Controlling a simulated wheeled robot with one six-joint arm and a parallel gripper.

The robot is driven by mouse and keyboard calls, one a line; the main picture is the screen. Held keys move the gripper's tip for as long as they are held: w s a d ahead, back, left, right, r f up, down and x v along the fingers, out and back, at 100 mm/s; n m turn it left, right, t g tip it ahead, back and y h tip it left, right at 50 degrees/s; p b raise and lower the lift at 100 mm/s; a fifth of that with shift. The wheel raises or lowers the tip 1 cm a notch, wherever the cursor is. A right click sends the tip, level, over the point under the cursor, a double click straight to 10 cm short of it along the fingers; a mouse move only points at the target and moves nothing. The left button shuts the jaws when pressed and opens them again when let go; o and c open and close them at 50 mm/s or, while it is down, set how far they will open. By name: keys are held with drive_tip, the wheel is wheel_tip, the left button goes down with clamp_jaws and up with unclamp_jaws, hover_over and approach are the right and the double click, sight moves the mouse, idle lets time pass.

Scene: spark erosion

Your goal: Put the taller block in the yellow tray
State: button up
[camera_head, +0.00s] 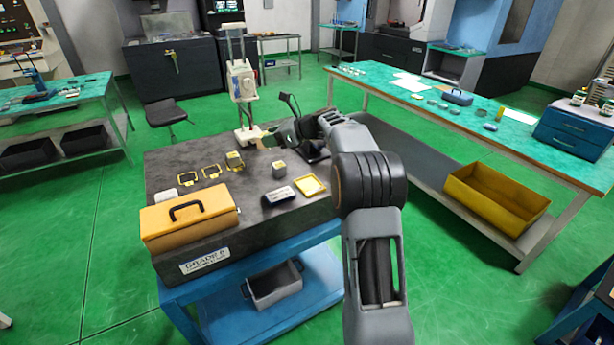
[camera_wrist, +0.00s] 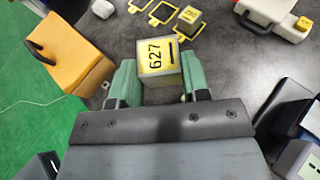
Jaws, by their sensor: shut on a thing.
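A block labelled 627 (camera_wrist: 156,56), with a yellow top face and grey side, is between the green fingers of my gripper (camera_wrist: 160,82) in the wrist view. The fingers touch its two sides. In the head view my gripper (camera_head: 276,135) is over the far part of the dark slab; the held block is hard to make out there. A small yellow-topped block (camera_head: 279,169) is on the slab. Another block (camera_head: 234,160) is by a yellow frame, and shows in the wrist view (camera_wrist: 190,16).
An orange toolbox (camera_head: 190,219) stands at the slab's front left. A white height gauge (camera_head: 242,90) stands behind. A black stand base (camera_head: 314,151) is close to my arm. A dark case (camera_head: 279,196) lies left of the tray. A larger yellow bin (camera_head: 497,196) is under the right bench.

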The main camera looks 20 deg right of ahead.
hover_over(314, 186)
drive_tip(key=w+a, duration=0.3)
drive_tip(key=a, duration=0.1)
wheel_tip(314, 186, down, 3)
drive_tip(key=f, duration=0.1)
drive_tip(key=s+d+f, duration=0.1)
drive_tip(key=d+f, duration=0.1)
drive_tip(key=shift+s+d+f, duration=0.2)
drive_tip(key=shift+s+f, duration=0.1)
drive_tip(key=shift+f, duration=0.05)
drive_tip(key=shift+s+d+f, duration=0.3)
drive_tip(key=shift+d+f, duration=0.05)
drive_tip(key=shift+f, duration=0.2)
drive_tip(key=f, duration=0.2)
drive_tip(key=d+f, duration=0.1)
drive_tip(key=shift+s+d+f, duration=0.1)
drive_tip(key=shift+s+f, duration=0.05)
drive_tip(key=shift+s, duration=0.25)
drive_tip(key=shift+f, duration=0.65)
drive_tip(key=shift+f, duration=0.15)
drive_tip(key=o, duration=1)
